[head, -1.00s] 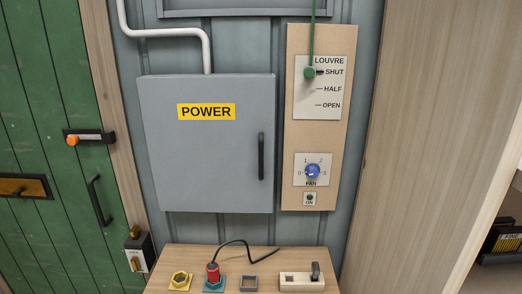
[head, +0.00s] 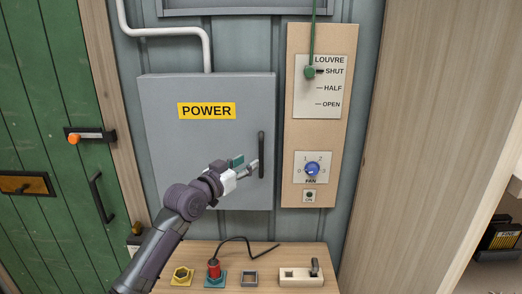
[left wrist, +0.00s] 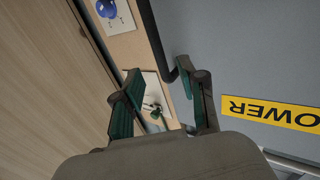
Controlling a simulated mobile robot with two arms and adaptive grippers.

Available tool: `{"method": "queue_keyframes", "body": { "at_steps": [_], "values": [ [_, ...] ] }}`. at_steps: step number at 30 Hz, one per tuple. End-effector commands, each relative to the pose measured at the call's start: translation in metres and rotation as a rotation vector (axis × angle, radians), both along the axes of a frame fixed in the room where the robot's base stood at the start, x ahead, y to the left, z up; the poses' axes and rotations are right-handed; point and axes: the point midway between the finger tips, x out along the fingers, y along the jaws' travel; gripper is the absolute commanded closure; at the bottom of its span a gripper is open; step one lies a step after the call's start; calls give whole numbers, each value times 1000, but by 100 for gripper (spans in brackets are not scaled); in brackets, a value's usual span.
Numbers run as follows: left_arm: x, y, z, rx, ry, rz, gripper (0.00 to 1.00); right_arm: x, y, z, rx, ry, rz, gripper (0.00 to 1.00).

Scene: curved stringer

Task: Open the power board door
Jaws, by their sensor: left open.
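The grey power board door (head: 190,145) is shut, with a yellow POWER label (head: 206,111) on it. Its black vertical handle (head: 261,155) is near the right edge. My left gripper (head: 247,164) is open in front of the door, just left of the handle's lower half in the head view. In the left wrist view the handle (left wrist: 156,38) runs down to the gap between the open green fingers (left wrist: 158,70). I cannot tell whether a finger touches it. My right gripper is not in view.
A tan panel (head: 292,130) with louvre lever and blue fan knob (head: 312,170) stands just right of the door. A wooden bench (head: 225,255) with several small fittings is below. A green door (head: 45,140) is at left, a wooden wall (head: 430,130) at right.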

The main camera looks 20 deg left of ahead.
Motion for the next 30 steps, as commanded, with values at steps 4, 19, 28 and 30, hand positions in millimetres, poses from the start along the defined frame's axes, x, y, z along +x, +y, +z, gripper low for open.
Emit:
{"method": "queue_keyframes", "body": {
  "at_steps": [4, 19, 28, 30],
  "values": [
    [32, -10, 4, -2, 1, 0, 59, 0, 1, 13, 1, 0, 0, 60],
    [75, -24, 0, 1, 1, 0, 59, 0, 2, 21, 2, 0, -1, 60],
    [75, -24, -1, 1, 1, 0, 75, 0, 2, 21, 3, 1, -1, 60],
    [75, -24, -1, 1, 1, 0, 87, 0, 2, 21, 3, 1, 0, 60]
  ]
}}
